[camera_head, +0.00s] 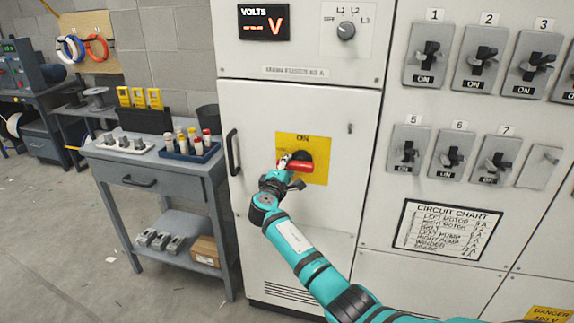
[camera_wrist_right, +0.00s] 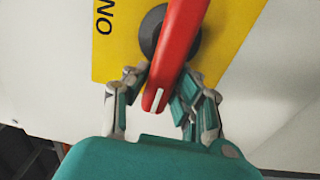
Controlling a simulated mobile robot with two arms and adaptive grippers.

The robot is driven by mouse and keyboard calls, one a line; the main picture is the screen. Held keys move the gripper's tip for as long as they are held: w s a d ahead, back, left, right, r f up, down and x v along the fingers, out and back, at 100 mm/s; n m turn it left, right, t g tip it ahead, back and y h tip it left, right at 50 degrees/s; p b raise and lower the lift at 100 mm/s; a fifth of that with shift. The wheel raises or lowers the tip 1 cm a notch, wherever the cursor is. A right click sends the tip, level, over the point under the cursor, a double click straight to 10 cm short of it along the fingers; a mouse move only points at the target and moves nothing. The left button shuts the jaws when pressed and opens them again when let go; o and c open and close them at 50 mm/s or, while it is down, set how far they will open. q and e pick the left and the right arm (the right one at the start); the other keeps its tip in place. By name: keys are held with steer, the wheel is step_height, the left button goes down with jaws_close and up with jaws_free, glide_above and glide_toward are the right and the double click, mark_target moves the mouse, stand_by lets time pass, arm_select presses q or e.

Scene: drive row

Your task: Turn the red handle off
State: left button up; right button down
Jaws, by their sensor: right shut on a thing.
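The red handle (camera_head: 301,166) sits on a round dark hub on a yellow plate (camera_head: 319,174) on the grey cabinet door. It lies roughly level in the head view, with the word ON above it. My right gripper (camera_head: 284,161) is at the handle's left end and hides part of it. In the right wrist view the red handle (camera_wrist_right: 180,45) crosses the hub, and its white-marked tip is between the fingers of my right gripper (camera_wrist_right: 160,92), which is shut on it. My left gripper is not in view.
Several black switches, such as one marked 5 (camera_head: 406,151), are on the right panel. A workbench (camera_head: 150,170) with tools stands at the left. Open floor lies at lower left.

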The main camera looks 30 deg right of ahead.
steer(key=c, duration=1.1)
jaws_free()
steer(key=shift+a, duration=0.1)
steer(key=v, duration=1.2)
steer(key=shift+f, duration=0.15)
